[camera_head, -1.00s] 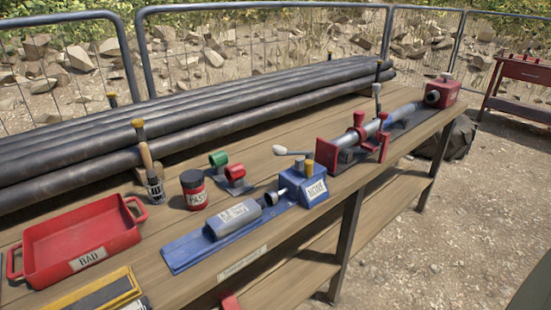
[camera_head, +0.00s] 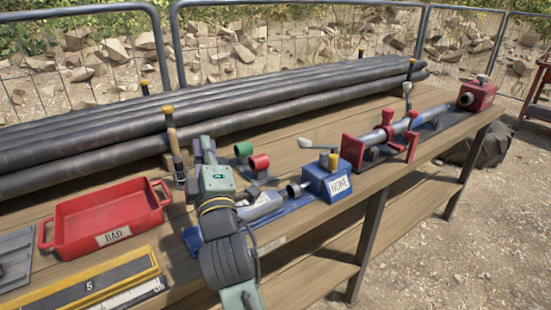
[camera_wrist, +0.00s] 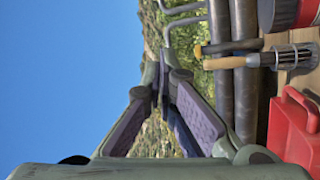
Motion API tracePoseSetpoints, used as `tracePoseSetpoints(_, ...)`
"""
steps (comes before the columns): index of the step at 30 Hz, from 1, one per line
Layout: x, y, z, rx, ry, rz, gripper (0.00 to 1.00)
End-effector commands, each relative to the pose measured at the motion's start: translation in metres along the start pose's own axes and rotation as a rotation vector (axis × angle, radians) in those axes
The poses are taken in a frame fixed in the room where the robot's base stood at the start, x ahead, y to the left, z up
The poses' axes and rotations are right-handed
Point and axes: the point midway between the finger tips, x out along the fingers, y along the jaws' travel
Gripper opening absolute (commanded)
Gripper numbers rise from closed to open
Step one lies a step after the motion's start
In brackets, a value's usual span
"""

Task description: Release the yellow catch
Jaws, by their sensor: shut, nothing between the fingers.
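The yellow catch (camera_head: 332,161) is a small upright yellow piece on top of the blue block labelled NONE (camera_head: 325,185), in the middle of the bench in the head view. It is not in the wrist view. My gripper (camera_head: 200,148) is left of the catch, above the bench near the brush, and touches neither the catch nor the block. In the wrist view my gripper (camera_wrist: 162,75) has its fingers together with nothing between them. My arm covers part of the grey cylinder (camera_head: 262,204) on the blue base and hides the paste jar in the head view.
The red BAD tray (camera_head: 100,245) is on the left. Green and red rings (camera_head: 258,163) and a spoon (camera_head: 316,144) are behind the blue block. Black pipes (camera_head: 250,110) line the bench's back. A red clamp (camera_head: 385,135) stands right.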

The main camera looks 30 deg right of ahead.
Motion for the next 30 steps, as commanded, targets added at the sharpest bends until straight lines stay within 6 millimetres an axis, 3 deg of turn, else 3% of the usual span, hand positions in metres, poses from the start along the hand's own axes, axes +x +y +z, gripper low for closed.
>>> tracePoseSetpoints(1, -0.007, -0.001, 0.045, -0.061, -0.096, -0.022, 0.0)
tracePoseSetpoints(3, -0.02, -0.004, 0.096, -0.142, -0.207, -0.063, 0.0)
tracePoseSetpoints(6, -0.043, -0.005, 0.156, -0.232, -0.341, -0.121, 0.0)
tracePoseSetpoints(9, -0.064, -0.005, 0.197, -0.291, -0.433, -0.168, 0.0)
tracePoseSetpoints(12, -0.077, -0.005, 0.219, -0.323, -0.485, -0.198, 0.0)
tracePoseSetpoints(17, -0.077, -0.005, 0.231, -0.338, -0.507, -0.213, 0.0)
tracePoseSetpoints(30, -0.013, -0.012, 0.267, -0.337, -0.505, -0.212, 0.0)
